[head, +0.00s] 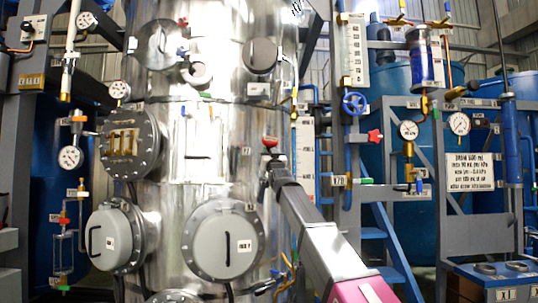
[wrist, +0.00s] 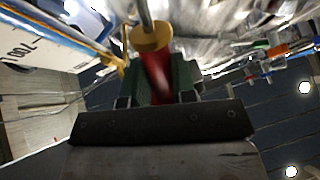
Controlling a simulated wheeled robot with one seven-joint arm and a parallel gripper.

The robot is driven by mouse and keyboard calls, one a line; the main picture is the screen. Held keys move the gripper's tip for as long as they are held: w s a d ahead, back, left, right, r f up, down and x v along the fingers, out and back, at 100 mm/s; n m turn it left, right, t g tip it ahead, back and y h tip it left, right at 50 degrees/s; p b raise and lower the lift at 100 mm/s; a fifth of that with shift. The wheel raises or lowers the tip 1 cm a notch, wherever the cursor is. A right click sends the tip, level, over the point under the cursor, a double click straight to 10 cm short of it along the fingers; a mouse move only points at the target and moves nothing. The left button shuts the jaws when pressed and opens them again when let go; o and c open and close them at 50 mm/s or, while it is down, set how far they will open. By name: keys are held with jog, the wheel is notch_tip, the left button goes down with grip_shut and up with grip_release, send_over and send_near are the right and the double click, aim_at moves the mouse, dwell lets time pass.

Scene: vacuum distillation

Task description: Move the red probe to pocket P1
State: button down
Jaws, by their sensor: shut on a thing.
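The red probe (head: 270,143) shows as a small red top just above my gripper (head: 271,165), in front of the right side of the steel column. In the wrist view the red probe (wrist: 156,72) stands between the dark green jaws of my gripper (wrist: 157,92), which are shut on it. A brass collar (wrist: 151,38) with a thin metal rod sits beyond the red part in that view. I cannot make out which fitting is pocket P1; no P1 label is readable.
The steel column (head: 195,180) has round flanged covers, one of them (head: 223,242) left of my arm. A white scale board (head: 305,150), a blue valve wheel (head: 354,103) and a red valve handle (head: 375,136) stand to the right. Pipes crowd close around my gripper.

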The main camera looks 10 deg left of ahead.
jog(key=w+a+f, duration=0.2)
jog(key=w+f, duration=0.3)
jog(key=f, duration=0.2)
jog(key=shift+a+f, duration=0.35)
jog(key=shift+f, duration=0.05)
dwell(3.7)
jog(key=c, duration=0.8)
grip_release()
jog(key=shift+c, duration=0.2)
jog(key=v, duration=1.1)
